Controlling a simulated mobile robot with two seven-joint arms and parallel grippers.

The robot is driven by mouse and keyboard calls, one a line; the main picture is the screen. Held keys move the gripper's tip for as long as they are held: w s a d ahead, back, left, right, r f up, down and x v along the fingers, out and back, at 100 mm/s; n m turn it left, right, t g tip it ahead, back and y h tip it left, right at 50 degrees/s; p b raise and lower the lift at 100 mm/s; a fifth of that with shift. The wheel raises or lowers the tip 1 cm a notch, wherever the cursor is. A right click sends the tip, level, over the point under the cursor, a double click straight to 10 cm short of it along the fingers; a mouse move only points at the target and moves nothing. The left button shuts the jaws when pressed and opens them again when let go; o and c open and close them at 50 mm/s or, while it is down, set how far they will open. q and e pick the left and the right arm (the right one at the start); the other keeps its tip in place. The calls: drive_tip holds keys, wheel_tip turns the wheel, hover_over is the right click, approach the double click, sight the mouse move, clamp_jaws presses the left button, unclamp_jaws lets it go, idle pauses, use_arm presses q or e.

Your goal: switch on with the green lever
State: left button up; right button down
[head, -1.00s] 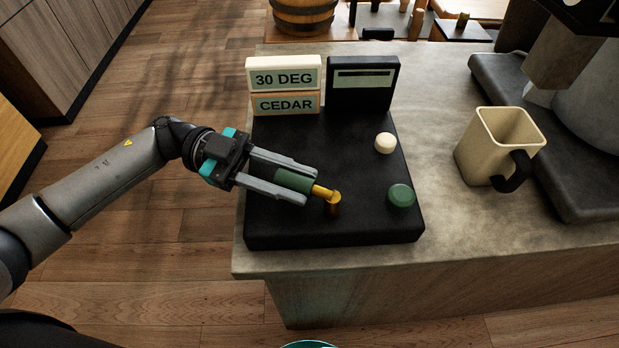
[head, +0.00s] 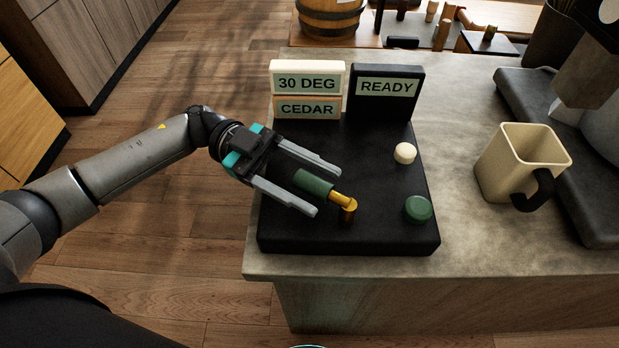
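The green lever (head: 315,184) has a green grip on a brass arm and pivot. It sits on the black control box (head: 280,231) and points to the upper left. My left gripper (head: 328,191) is open, its two grey fingers on either side of the green grip with gaps between. The display (head: 387,87) at the back of the box reads "READY". Plates beside it read "30 DEG" (head: 307,83) and "CEDAR" (head: 307,109). My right gripper is not in view.
A cream knob (head: 405,153) and a green knob (head: 418,208) stand on the box's right side. A beige mug (head: 512,169) with a black handle is to the right on the counter (head: 457,240). A dark machine base stands beyond it.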

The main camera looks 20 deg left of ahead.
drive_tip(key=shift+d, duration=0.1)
use_arm(q)
drive_tip(key=v, duration=0.8)
drive_tip(key=shift+w+b, duration=0.1)
drive_tip(key=shift+b, duration=0.3)
drive_tip(key=b+v, duration=0.1)
drive_tip(key=v, duration=0.6)
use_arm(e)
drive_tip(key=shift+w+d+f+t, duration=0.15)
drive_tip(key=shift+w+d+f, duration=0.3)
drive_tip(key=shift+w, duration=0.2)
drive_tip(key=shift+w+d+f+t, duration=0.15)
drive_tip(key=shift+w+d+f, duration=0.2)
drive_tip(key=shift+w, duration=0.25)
use_arm(q)
drive_tip(key=shift+a, duration=0.1)
